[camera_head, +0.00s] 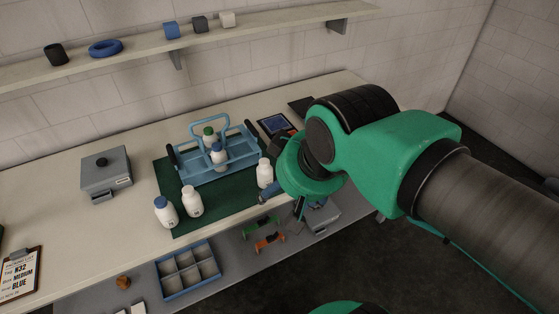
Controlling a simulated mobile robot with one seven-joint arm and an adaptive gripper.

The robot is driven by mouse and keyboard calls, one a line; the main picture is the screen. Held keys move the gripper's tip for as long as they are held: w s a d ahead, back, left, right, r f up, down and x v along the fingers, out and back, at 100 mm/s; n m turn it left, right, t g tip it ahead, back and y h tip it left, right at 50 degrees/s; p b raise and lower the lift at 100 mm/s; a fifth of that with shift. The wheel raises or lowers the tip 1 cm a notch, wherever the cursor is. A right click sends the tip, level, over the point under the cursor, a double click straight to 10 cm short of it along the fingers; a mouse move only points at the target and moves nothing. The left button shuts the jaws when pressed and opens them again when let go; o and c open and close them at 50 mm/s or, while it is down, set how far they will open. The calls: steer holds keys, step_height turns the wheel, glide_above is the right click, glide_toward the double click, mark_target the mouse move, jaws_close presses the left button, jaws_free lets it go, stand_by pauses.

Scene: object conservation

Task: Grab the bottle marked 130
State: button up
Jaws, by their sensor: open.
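Three white bottles stand on the green mat (228,200): a blue-capped bottle (165,213) at the front left, a second bottle (192,202) just right of it, and a third bottle (265,173) at the right. A green-capped bottle (209,136) and a blue-capped bottle (218,154) stand in the blue carrier (186,175). Their markings are too small to read, so I cannot tell which is 130. My gripper (282,201) is open at the table's front edge, just right of and below the third bottle, partly hidden by my green wrist.
A grey box (106,174) stands at the left of the table and a clipboard (20,273) lies at the far left. A dark tablet device (275,124) is behind the mat. A divided tray (188,271) sits on the lower shelf. The upper shelf (130,55) holds small objects.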

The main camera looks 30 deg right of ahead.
steer(key=w+d+n+g+p, duration=0.15)
steer(key=w+d, duration=0.25)
steer(key=w, duration=0.6)
steer(key=w+d+n+g+p, duration=0.1)
steer(key=w+d+g+p, duration=0.2)
steer(key=w, duration=0.7)
steer(key=w+d+f+n+g+p, duration=0.1)
steer(key=w+d+f+p, duration=0.3)
steer(key=w+d+f, duration=0.8)
step_height(320, 180, down, 4)
steer(key=shift+w+d+r, duration=0.2)
steer(key=shift+w+d, duration=0.2)
steer(key=shift+w, duration=0.55)
steer(key=shift+n, duration=0.25)
steer(key=shift+f, duration=4.3)
steer(key=shift+f, duration=0.15)
steer(key=shift+w+f, duration=0.15)
steer(key=shift+f, duration=2.3)
